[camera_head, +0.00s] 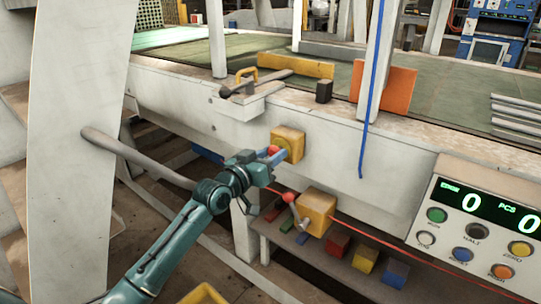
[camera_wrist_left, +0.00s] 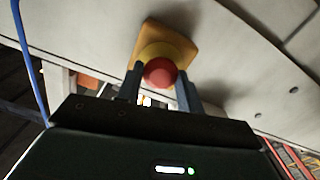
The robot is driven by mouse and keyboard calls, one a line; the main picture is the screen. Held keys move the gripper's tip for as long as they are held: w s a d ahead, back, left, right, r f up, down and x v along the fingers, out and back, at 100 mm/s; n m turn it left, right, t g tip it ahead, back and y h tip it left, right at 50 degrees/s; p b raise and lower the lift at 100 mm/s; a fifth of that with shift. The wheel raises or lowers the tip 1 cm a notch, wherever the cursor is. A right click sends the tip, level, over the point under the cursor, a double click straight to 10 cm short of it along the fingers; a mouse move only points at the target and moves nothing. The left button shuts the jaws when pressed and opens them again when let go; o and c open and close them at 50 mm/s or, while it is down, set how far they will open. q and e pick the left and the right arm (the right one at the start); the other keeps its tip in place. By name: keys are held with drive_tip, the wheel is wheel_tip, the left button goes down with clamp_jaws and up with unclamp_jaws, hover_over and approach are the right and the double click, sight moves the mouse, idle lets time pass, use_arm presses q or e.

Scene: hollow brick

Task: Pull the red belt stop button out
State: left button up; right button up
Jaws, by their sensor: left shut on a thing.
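The red belt stop button (camera_wrist_left: 160,72) shows in the left wrist view, on a yellow collar and a yellow-orange box (camera_wrist_left: 151,32) fixed to the pale machine side. In the head view the yellow box (camera_head: 289,142) shows, with a bit of the red button (camera_head: 273,149) beside the fingers. My left gripper (camera_head: 275,156) is at the button, its two blue-grey fingers (camera_wrist_left: 160,86) on either side of it and shut on it. My right gripper is in neither view.
A yellow box with a red-knobbed lever (camera_head: 317,210) sits below right of the button, with a red cord running right. A control panel (camera_head: 478,225) stands at the right. A grey bar (camera_head: 135,158) crosses at the left. Coloured blocks lie on a low shelf.

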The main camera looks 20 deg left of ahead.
use_arm(q)
clamp_jaws()
drive_tip(key=shift+s+a+r+p, duration=0.1)
drive_tip(key=shift+s+a+p, duration=0.1)
drive_tip(key=shift+s+p, duration=0.45)
drive_tip(key=shift+w+f, duration=0.15)
drive_tip(key=shift+f, duration=0.05)
drive_tip(key=o, duration=0.9)
unclamp_jaws()
drive_tip(key=shift+r, duration=0.1)
drive_tip(key=shift+s, duration=0.2)
drive_tip(key=v, duration=1.3)
